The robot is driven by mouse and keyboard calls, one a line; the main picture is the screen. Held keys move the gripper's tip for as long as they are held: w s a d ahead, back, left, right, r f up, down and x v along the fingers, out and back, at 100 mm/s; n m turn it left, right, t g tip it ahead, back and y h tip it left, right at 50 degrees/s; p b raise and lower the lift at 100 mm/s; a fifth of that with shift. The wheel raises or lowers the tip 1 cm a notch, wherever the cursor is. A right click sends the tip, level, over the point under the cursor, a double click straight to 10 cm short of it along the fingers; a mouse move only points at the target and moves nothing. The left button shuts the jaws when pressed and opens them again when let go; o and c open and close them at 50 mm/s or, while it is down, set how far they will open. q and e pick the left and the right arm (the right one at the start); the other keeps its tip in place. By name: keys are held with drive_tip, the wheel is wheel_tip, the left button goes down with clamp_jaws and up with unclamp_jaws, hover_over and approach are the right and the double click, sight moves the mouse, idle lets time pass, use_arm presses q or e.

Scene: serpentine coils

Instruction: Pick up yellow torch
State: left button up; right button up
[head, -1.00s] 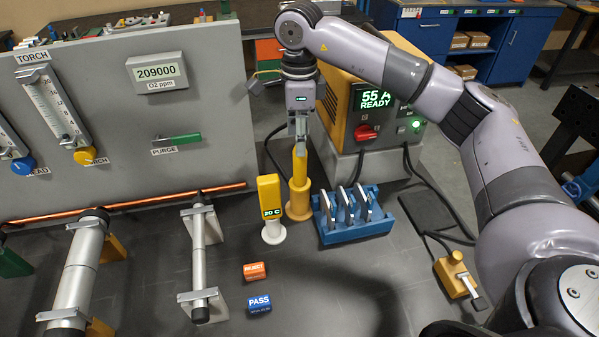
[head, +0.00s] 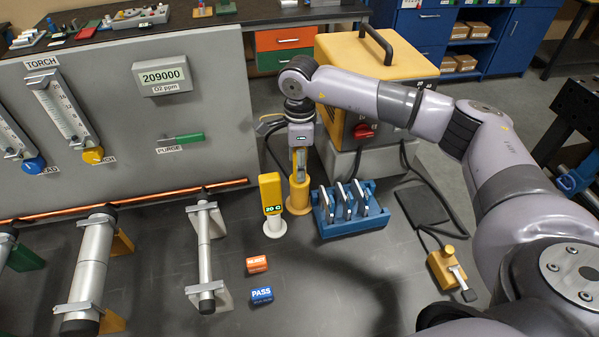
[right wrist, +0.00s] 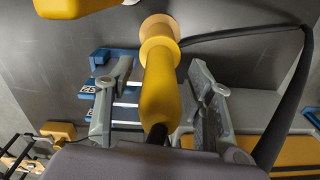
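The yellow torch (head: 298,184) stands upright in its orange-yellow round stand (head: 298,202), beside the blue rack. My right gripper (head: 300,164) comes down from above around the torch's upper part and hides its top in the head view. In the right wrist view the yellow torch (right wrist: 160,95) lies between the two fingers of my right gripper (right wrist: 157,105). The fingers are apart, with a gap on each side of the torch, so the gripper is open. My left gripper is not in view.
A yellow gauge reading 20 C (head: 271,192) stands close left of the torch. A blue rack with metal plates (head: 345,228) is close right. The yellow power unit (head: 365,60) stands behind, with black cables. REJECT (head: 257,264) and PASS (head: 261,295) blocks lie in front.

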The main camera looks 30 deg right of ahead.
clamp_jaws()
idle(0.4)
drive_tip(key=shift+r, duration=0.2)
